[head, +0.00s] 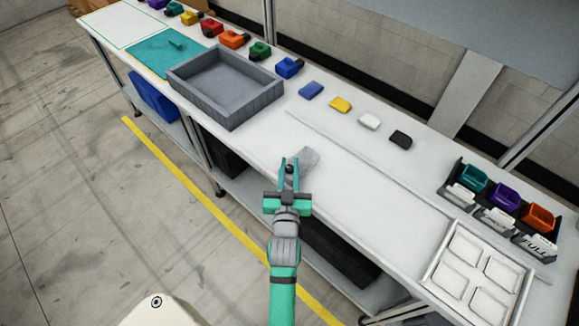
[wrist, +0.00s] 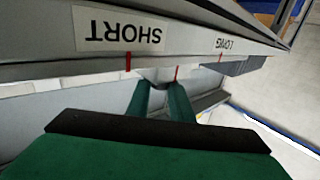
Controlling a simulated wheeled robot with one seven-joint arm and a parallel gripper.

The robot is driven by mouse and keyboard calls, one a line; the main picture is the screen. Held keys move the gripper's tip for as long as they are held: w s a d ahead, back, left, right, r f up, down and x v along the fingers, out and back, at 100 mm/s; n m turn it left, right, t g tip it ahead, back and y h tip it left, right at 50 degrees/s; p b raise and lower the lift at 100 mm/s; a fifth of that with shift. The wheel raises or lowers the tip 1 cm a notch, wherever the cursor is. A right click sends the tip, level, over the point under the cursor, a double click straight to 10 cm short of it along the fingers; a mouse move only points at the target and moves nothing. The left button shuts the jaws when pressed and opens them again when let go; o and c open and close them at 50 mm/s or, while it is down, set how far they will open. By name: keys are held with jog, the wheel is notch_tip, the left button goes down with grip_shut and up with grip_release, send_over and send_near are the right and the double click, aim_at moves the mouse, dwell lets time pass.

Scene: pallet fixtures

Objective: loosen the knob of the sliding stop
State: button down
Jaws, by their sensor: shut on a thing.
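My gripper (head: 290,163) reaches over the front edge of the white bench, its green fingers closed on a small dark knob (head: 289,169). A grey block (head: 306,157), seemingly the sliding stop, lies on the bench just beyond the fingertips, partly hidden by them. In the wrist view my gripper's fingers (wrist: 163,88) meet at a dark part between them, and how the knob sits is mostly hidden. Above them a rail carries upside-down labels, SHORT (wrist: 122,31) and LONG (wrist: 228,43), with a red mark (wrist: 177,73) near the fingertips.
A grey tray (head: 180,82) stands left of my gripper on the bench (head: 375,190). Several coloured blocks and bins line the back. A white compartment tray (head: 432,268) and a bin rack (head: 457,170) stand at the right.

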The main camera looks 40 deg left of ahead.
jog(key=shift+f+n+g+y, duration=0.15)
jog(key=shift+n+g+y, duration=1.95)
jog(key=shift+g+y, duration=0.25)
jog(key=shift+g, duration=0.25)
jog(key=c, duration=1.6)
grip_release()
jog(key=shift+s+d, duration=0.25)
jog(key=shift+d, duration=0.3)
jog(key=v, duration=0.9)
jog(key=shift+s+d, duration=0.2)
jog(key=shift+s, duration=0.05)
